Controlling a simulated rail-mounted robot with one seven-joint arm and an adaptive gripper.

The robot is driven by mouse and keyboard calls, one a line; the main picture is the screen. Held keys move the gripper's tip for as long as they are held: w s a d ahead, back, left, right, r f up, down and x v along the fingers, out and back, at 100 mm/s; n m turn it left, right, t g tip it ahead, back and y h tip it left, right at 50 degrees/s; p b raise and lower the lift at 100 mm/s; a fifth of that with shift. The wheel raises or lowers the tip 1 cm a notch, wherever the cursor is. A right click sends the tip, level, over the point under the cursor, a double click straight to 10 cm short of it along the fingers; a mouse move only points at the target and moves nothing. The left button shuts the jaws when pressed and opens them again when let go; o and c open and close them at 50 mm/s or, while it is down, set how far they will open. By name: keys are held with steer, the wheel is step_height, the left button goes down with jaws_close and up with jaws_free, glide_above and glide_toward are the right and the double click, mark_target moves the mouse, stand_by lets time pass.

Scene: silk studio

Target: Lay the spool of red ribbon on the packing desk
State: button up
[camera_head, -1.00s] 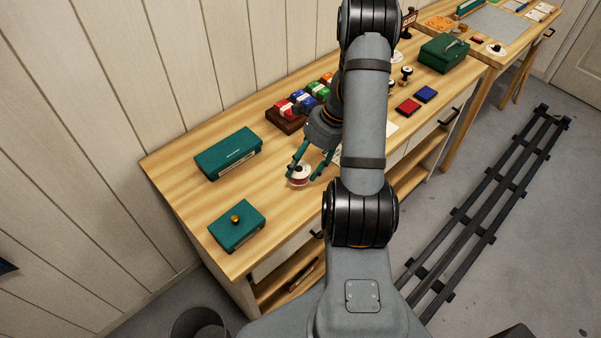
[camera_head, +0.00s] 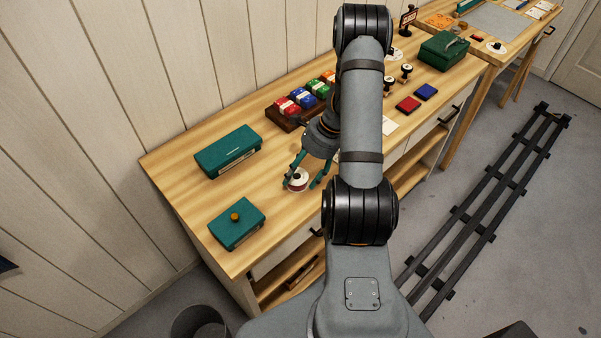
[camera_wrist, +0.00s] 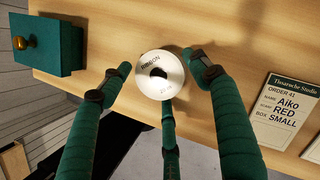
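The spool of red ribbon (camera_head: 297,180) has white ends and rests on the near wooden desk (camera_head: 185,200), close to its front edge. In the wrist view its white top face (camera_wrist: 146,86), with a dark centre hole, points up at the camera. My gripper (camera_head: 303,182) has green fingers and stands over the spool. The fingers in the wrist view (camera_wrist: 158,62) are spread around the spool, with small gaps at left and right. The third finger overlaps its lower edge, and I cannot tell whether it touches.
A long green box (camera_head: 228,152) and a green box with a brass knob (camera_head: 237,223) stand to the left. A holder of coloured ribbons (camera_head: 285,121) is behind. An order card (camera_wrist: 285,110) lies to the right. A second table (camera_head: 490,45) is at the upper right.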

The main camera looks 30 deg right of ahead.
steer(key=shift+o, duration=0.9)
steer(key=shift+r+p, duration=0.3)
steer(key=v, duration=1.2)
steer(key=shift+b, duration=0.35)
steer(key=shift+s+d+f, duration=0.1)
steer(key=shift+f, duration=0.1)
steer(key=shift+d, duration=0.1)
